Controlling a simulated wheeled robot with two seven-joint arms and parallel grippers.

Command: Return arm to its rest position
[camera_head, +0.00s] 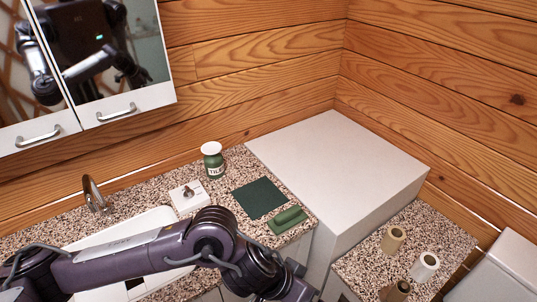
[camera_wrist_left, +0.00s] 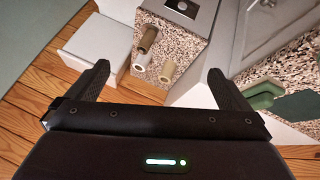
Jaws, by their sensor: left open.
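My left arm comes in from the left in the head view and crosses in front of the sink, its wrist low at the bottom centre. My left gripper (camera_wrist_left: 158,85) shows in the left wrist view with its two fingers wide apart and nothing between them. It is above the floor, apart from the counters. In the head view its fingers are hidden below the frame edge. My right gripper is in neither view, apart from a blurred reflection of me in the mirror (camera_head: 120,45).
A large white block (camera_head: 340,165) stands in the corner. Several rolls, one white (camera_head: 424,267), stand on the right counter.

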